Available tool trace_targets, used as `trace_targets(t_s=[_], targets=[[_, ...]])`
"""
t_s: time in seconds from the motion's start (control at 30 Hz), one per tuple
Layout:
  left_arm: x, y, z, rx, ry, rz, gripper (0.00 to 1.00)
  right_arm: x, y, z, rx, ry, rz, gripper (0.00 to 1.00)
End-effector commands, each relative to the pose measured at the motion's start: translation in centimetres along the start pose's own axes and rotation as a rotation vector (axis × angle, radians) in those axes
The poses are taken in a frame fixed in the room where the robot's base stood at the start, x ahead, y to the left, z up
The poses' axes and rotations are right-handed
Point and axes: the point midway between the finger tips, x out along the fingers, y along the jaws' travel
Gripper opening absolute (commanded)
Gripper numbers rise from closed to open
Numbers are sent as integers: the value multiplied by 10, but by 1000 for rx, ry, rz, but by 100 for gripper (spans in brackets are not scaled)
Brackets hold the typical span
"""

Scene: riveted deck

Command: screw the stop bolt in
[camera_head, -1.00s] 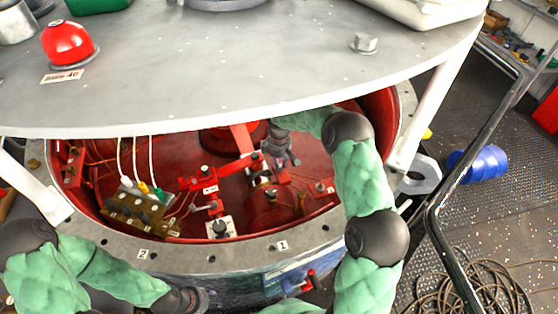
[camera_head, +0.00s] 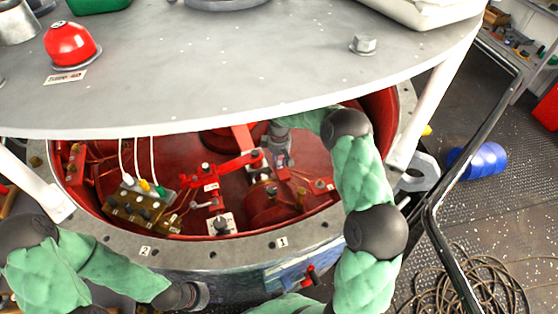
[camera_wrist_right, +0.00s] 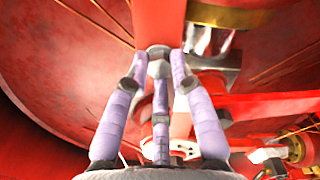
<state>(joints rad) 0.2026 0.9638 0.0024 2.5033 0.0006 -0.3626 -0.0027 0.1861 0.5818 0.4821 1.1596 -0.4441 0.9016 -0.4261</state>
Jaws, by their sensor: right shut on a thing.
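My right gripper (camera_wrist_right: 158,68) is inside the red drum, its purple-grey fingers closed around a grey hexagonal bolt head, which I take to be the stop bolt (camera_wrist_right: 158,50). The bolt is in front of a red bar in the right wrist view; its shank and hole are hidden, so I cannot tell how deep it sits. In the head view the right gripper (camera_head: 281,158) reaches under the grey upper plate, beside the red linkage (camera_head: 235,165). My left gripper (camera_head: 200,296) is low at the left, outside the drum's rim; its fingers are not clear.
The grey upper plate (camera_head: 250,75) overhangs the drum on white posts (camera_head: 408,130). A terminal block (camera_head: 135,207) with white wires sits at the left inside. The flanged rim (camera_head: 215,247) runs along the front.

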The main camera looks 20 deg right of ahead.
Motion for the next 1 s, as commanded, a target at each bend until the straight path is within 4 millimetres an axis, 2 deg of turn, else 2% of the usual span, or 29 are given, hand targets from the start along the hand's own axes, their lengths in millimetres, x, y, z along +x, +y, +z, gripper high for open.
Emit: trace_targets(t_s=[0.03,0.1,0.13,0.57,1.0], targets=[[0,0,0,0,0,0,40,-2,1,-1,1,3,2,27],[0,0,0,0,0,0,40,-2,1,-1,0,3,2,46],[0,0,0,0,0,0,40,-2,1,-1,0,3,2,48],[2,-1,0,0,0,0,40,0,0,0,-30,1,1,48],[20,-7,-1,0,0,0,40,2,0,0,-396,1,1,48]])
